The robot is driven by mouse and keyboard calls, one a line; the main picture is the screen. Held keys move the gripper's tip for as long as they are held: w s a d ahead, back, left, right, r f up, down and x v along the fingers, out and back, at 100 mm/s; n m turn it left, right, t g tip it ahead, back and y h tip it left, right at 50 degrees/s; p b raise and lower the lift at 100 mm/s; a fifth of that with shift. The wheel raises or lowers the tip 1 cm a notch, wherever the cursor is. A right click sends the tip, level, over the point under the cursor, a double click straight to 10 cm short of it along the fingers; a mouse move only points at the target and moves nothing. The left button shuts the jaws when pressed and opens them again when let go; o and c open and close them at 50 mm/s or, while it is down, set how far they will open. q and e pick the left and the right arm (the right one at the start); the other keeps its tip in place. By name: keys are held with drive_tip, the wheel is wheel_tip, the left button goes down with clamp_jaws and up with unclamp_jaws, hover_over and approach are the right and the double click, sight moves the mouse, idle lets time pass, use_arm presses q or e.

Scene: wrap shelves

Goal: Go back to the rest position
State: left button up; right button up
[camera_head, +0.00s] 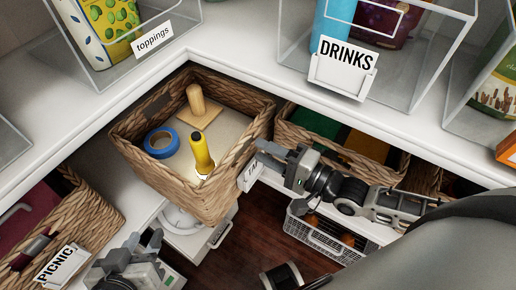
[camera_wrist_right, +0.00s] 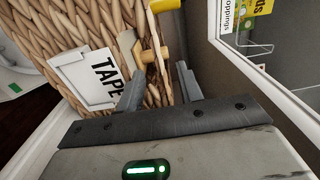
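My right gripper (camera_head: 268,156) is at the right side of a wicker basket (camera_head: 218,202), by its rim and its label. In the right wrist view, the fingers of this gripper (camera_wrist_right: 158,85) are spread apart, with wicker wall and rim between them and a gap showing. Whether a finger touches the basket is hard to tell. The label there reads "TAPE" (camera_wrist_right: 98,76). My left gripper (camera_head: 126,256) is at the lower left, apart from the baskets, with its fingers spread and nothing seen between them.
The basket holds blue tape (camera_head: 161,143), a yellow-handled tool (camera_head: 202,153) and a wooden-handled piece (camera_head: 196,100). A PICNIC basket (camera_head: 95,212) is at left, another basket (camera_head: 284,131) at right. Clear bins marked "toppings" (camera_head: 153,39) and "DRINKS" (camera_head: 345,68) stand above. A wire crate (camera_head: 325,236) is below.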

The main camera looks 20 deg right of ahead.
drive_tip(key=shift+s+d, duration=0.35)
drive_tip(key=shift+s, duration=0.1)
